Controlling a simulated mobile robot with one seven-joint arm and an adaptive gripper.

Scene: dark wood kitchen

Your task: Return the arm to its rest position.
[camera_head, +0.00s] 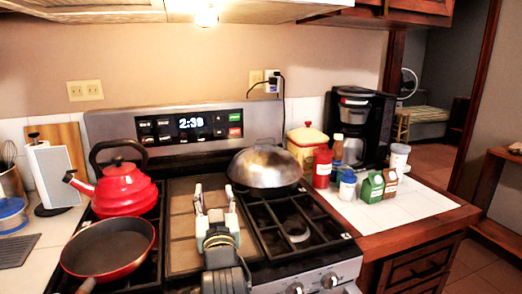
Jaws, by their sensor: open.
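My gripper (215,207) is in the lower middle of the head view, over the brown griddle plate (182,250) in the middle of the stove. Its two pale fingers are spread apart, with nothing between them. My arm reaches up from the bottom edge of the picture. I cannot tell how high the fingers are above the stove.
A red kettle (124,190) and a red frying pan (110,247) stand on the left burners. A metal wok lid (264,167) covers the back right burner; the front right grate (297,228) is bare. Bottles and a black coffee maker (357,125) crowd the right counter.

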